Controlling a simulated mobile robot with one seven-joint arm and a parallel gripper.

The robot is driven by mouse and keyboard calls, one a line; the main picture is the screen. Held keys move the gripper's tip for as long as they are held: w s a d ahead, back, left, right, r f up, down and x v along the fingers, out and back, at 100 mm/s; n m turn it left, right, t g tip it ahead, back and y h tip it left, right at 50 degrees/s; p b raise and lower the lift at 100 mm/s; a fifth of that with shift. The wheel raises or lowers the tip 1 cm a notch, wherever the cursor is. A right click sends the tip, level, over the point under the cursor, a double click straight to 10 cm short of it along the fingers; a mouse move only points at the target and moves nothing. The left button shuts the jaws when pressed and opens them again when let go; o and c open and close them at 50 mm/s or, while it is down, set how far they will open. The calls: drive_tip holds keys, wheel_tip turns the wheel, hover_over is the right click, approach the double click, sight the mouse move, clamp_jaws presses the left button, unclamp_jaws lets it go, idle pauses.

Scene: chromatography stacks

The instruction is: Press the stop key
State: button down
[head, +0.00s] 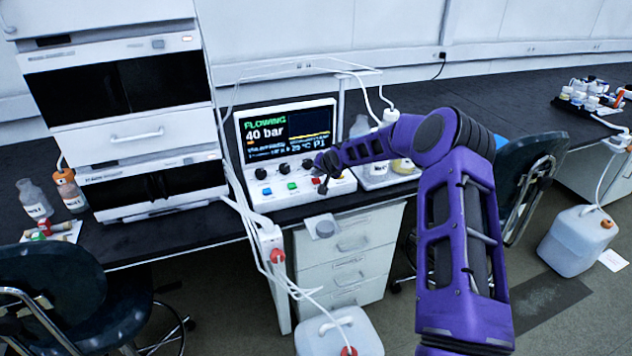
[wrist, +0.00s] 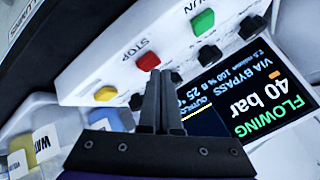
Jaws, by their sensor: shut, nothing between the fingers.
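The stop key is a red button (wrist: 148,61) under the printed word STOP on the white control panel. In the head view the red key (head: 316,181) is partly beside my fingers. My gripper (wrist: 160,74) is shut and empty, its fingertips pointing at the panel close to the red key. In the head view my gripper (head: 322,187) is over the right part of the key row. I cannot tell whether the tips touch the key. The display (head: 287,133) reads FLOWING and 40 bar.
A green key (wrist: 203,22) and a yellow key (wrist: 105,94) flank the red one, with black knobs (wrist: 209,55) nearer the screen. Bottles (wrist: 45,140) stand beside the panel. A stacked instrument (head: 132,136) is to the left, and white tubing runs down the bench front.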

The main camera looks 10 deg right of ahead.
sight(317, 181)
drive_tip(key=shift+f+b, duration=0.45)
drive_tip(key=shift+f, duration=0.05)
idle(0.7)
drive_tip(key=shift+r, duration=0.1)
drive_tip(key=shift+r+p, duration=0.45)
drive_tip(key=shift+r, duration=0.4)
drive_tip(key=shift+r+p, duration=1.3)
drive_tip(key=shift+r, duration=1.25)
